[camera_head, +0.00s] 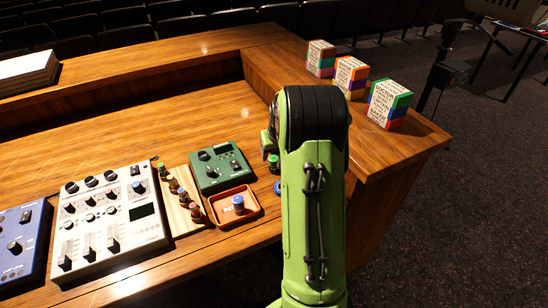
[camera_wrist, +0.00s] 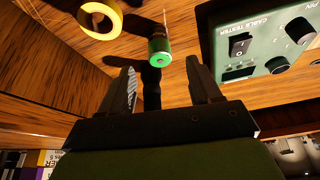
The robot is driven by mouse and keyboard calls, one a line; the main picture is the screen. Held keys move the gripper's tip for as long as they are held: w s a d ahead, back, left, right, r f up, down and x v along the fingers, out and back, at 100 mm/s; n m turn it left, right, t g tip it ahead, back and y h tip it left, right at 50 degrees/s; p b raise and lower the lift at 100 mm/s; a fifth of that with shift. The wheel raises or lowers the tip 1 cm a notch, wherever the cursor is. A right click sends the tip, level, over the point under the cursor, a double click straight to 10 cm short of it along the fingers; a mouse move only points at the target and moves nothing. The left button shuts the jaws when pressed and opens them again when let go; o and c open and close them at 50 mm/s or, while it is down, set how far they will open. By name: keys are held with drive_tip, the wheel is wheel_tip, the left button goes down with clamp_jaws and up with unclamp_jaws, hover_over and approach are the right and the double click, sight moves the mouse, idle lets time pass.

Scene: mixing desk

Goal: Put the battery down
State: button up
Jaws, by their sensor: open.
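In the wrist view my gripper (camera_wrist: 162,75) is open, with its two dark fingers spread apart. A green-topped battery (camera_wrist: 160,48) stands on the wooden desk just beyond the gap between the fingertips, with nothing closed on it. In the head view a green-topped battery (camera_head: 273,161) stands beside my arm, right of the green cable tester (camera_head: 220,164). My arm hides most of the gripper there. Other batteries, one with a green top (camera_head: 161,169), stand in a row on a light wooden strip. A blue-topped battery (camera_head: 238,203) stands in an orange tray (camera_head: 222,222).
A yellow ring (camera_wrist: 84,20) lies near the battery in the wrist view. A white mixer (camera_head: 108,222) and a blue device (camera_head: 18,243) are at the left. Several printed boxes (camera_head: 388,104) stand on the raised right ledge. The desk behind the tester is clear.

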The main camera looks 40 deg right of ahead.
drive_tip(key=s+a+r+n, duration=0.1)
drive_tip(key=s+a+r, duration=0.2)
drive_tip(key=a+r, duration=0.45)
drive_tip(key=s+a+r+n, duration=0.1)
drive_tip(key=s+a+r, duration=0.2)
drive_tip(key=a+r, duration=0.45)
drive_tip(key=s+a+n+t+y, duration=0.1)
drive_tip(key=s+a+n+y, duration=0.1)
drive_tip(key=s+a, duration=1.2)
drive_tip(key=s+n, duration=0.1)
drive_tip(key=s, duration=0.2)
drive_tip(key=shift+s+a+n+t+p, duration=0.2)
drive_tip(key=shift+s+n+t+p, duration=0.1)
drive_tip(key=shift+s, duration=0.05)
wheel_tip(320, 180, up, 5)
drive_tip(key=p, duration=0.5)
drive_tip(key=shift+f, duration=0.1)
drive_tip(key=shift+f+b, duration=0.3)
drive_tip(key=shift+b, duration=0.05)
drive_tip(key=shift+c, duration=0.3)
